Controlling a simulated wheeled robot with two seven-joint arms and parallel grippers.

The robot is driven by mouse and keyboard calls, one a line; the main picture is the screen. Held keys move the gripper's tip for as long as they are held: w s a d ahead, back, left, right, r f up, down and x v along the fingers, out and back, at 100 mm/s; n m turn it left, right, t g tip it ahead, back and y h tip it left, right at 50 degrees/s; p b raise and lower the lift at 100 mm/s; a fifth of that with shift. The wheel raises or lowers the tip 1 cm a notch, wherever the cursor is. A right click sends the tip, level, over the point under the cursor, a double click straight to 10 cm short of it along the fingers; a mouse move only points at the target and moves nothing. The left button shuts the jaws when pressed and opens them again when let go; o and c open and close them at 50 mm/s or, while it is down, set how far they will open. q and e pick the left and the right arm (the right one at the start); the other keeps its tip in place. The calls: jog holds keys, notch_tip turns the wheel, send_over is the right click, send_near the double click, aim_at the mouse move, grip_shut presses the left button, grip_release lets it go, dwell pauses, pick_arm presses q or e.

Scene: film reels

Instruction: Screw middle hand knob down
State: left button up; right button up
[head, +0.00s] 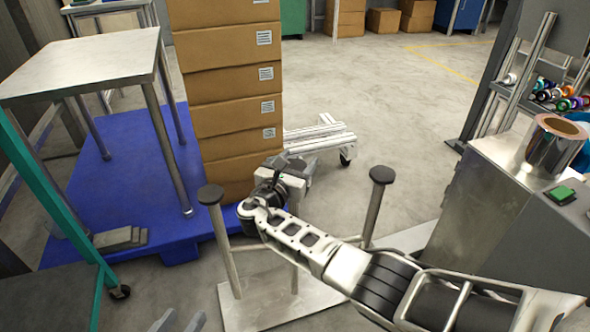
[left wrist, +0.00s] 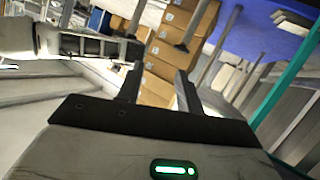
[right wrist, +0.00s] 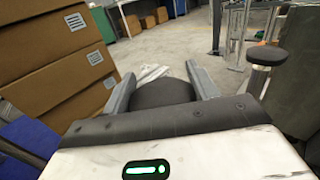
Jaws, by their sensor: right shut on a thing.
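A stand with a pale base plate (head: 245,312) carries upright posts with dark round hand knobs. The left knob (head: 210,195) and right knob (head: 382,174) are clear of my grippers. The middle hand knob (right wrist: 163,93) is a wide dark disc between the fingers of my right gripper (right wrist: 165,85), which is shut on it. In the head view my right wrist and gripper (head: 277,185) hide this knob. My left gripper (head: 178,321) is low at the bottom edge in the head view. It is open and empty in the left wrist view (left wrist: 160,88).
Stacked cardboard boxes (head: 228,90) stand on a blue pallet (head: 120,190) behind the stand. A metal table (head: 85,65) is at left. A grey machine cabinet (head: 495,200) with a shiny roll (head: 552,148) is at right. A low white cart (head: 322,138) stands behind.

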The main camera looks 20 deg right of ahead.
jog(key=m+g+h+b, duration=0.2)
jog(key=b, duration=0.1)
jog(key=shift+f, duration=0.25)
jog(key=m+g+b, duration=0.1)
jog(key=b, duration=0.1)
jog(key=m+g+h+b, duration=0.1)
jog(key=b, duration=0.1)
jog(key=shift+s+d+r+g+h, duration=0.1)
jog(key=shift+s+d+g+h, duration=0.05)
jog(key=shift+g+h, duration=0.2)
jog(key=g+b, duration=0.1)
jog(key=m+g+h+b, duration=0.1)
jog(key=b, duration=0.1)
jog(key=shift+s+d+r+m, duration=0.1)
jog(key=shift+s+r+m, duration=0.05)
jog(key=shift+r+m, duration=0.2)
pick_arm(q)
notch_tip(320, 180, up, 10)
jog(key=w+m+t+h, duration=0.2)
jog(key=m+t+h, duration=0.1)
jog(key=t+h, duration=0.2)
jog(key=shift+w+d+f+t+h+b, duration=0.15)
jog(key=shift+w+d+t+h+b, duration=0.25)
jog(key=shift+t, duration=0.5)
pick_arm(e)
jog(key=shift+r, duration=0.15)
jog(key=o, duration=1)
jog(key=shift+d, duration=0.1)
pick_arm(q)
jog(key=shift+d, duration=0.1)
